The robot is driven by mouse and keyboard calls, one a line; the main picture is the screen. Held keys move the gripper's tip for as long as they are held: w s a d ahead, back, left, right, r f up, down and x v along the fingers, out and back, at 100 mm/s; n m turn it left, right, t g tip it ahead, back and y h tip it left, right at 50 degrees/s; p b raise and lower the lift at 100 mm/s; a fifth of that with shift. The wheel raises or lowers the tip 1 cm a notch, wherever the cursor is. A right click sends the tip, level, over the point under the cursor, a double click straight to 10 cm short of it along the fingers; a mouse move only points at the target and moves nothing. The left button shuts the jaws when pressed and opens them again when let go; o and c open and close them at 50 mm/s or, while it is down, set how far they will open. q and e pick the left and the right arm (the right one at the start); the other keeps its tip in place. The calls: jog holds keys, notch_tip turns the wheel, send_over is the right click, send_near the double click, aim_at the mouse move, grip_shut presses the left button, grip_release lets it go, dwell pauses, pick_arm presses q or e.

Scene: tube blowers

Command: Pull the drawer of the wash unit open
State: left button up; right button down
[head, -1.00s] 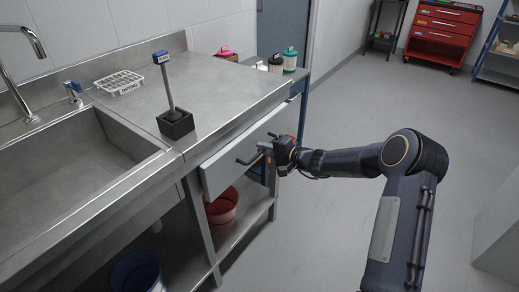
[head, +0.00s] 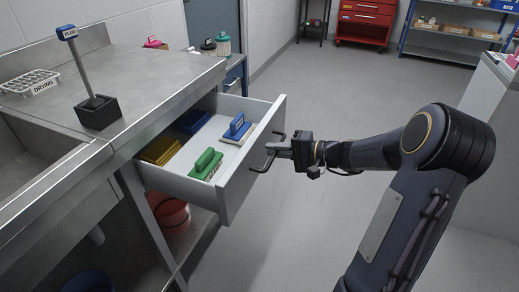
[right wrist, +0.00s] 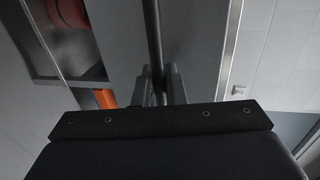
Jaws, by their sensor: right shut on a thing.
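The wash unit (head: 150,88) is a steel counter with a sink at the left in the head view. Its white-grey drawer (head: 255,158) stands well out from under the counter. Inside lie a green-handled brush (head: 206,163), a blue-handled brush (head: 237,127), a yellow item (head: 160,150) and a blue item (head: 193,121). My right gripper (head: 279,148) is shut on the dark bar handle (head: 265,164) on the drawer's front. In the right wrist view the handle (right wrist: 153,40) runs between the fingers. My left gripper is not in view.
A black block with a labelled post (head: 98,112) and a drying rack (head: 30,82) stand on the counter. A red bucket (head: 172,214) is on the shelf below. A red tool cabinet (head: 365,22) stands far back. The floor right of the drawer is clear.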

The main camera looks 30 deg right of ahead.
jog(key=shift+v, duration=0.8)
jog(key=shift+s+f, duration=0.1)
jog(key=shift+f, duration=0.1)
jog(key=c, duration=1.6)
grip_release()
jog(key=p+v, duration=0.1)
jog(key=v, duration=0.6)
jog(key=shift+s+d, duration=0.25)
jog(key=shift+s, duration=0.05)
